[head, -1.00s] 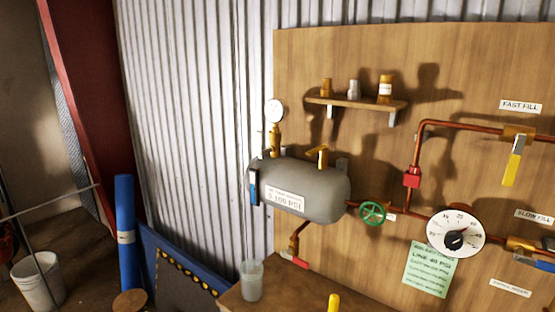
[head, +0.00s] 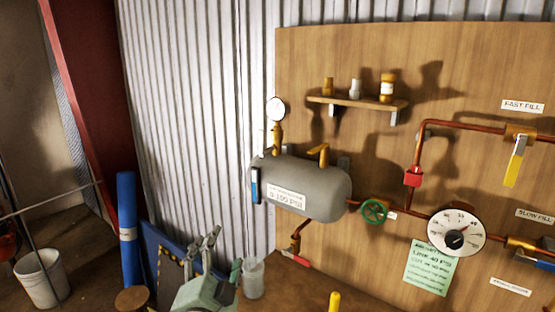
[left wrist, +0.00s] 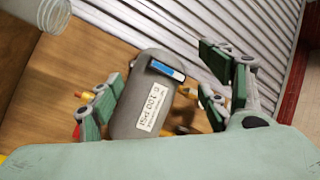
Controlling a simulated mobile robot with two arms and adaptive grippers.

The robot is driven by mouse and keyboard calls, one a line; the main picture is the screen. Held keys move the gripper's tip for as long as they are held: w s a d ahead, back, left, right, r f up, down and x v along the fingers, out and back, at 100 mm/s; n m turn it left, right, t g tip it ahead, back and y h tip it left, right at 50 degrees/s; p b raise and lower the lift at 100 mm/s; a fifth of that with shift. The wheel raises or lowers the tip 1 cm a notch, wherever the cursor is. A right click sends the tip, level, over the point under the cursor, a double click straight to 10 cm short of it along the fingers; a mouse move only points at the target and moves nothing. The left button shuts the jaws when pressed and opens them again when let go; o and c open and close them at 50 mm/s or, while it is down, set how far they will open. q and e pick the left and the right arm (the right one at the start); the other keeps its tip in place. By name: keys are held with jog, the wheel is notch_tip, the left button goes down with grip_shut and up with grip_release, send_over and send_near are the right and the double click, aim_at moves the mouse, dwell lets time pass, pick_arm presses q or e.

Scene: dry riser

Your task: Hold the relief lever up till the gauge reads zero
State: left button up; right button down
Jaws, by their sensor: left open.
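A grey tank (head: 325,188) hangs on the wooden panel, with a yellow relief lever (head: 320,152) on its top. A small round gauge (head: 276,108) stands on a brass fitting at the tank's left end; its reading is too small to tell. A larger white dial gauge (head: 450,222) is on the red pipe, its needle toward the upper right. My left gripper (head: 226,250) is open and empty, below and left of the tank, apart from the lever. In the left wrist view, the tank (left wrist: 135,92) shows between the open fingers (left wrist: 165,92). My right gripper is out of view.
A clear jar (head: 253,280) stands on the bench (head: 290,290) beside my left gripper. A red-handled valve (head: 298,261) hangs under the tank. A green handwheel (head: 374,212) is to its right. A shelf with small bottles (head: 358,103) is above.

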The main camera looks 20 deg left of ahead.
pick_arm(q)
jog(key=w+d+r+m+t+h, duration=0.15)
jog(key=d+r+m+h, duration=0.35)
jog(key=r+m+h, duration=0.55)
jog(key=w+d+r+m+t+h, duration=0.1)
jog(key=d+r+m+t+h, duration=0.2)
jog(key=d+r+m+h, duration=0.7)
jog(key=m+g+y, duration=0.4)
jog(key=m+g, duration=0.5)
jog(key=m, duration=0.7)
send_near(314, 150)
jog(key=shift+t, duration=0.25)
jog(key=shift+f+p+x, duration=0.15)
jog(key=shift+p+x, duration=0.4)
jog(key=shift+x, duration=2)
jog(key=shift+f+p+x, duration=0.15)
jog(key=shift+p+x, duration=0.35)
jog(key=shift+x, duration=2.05)
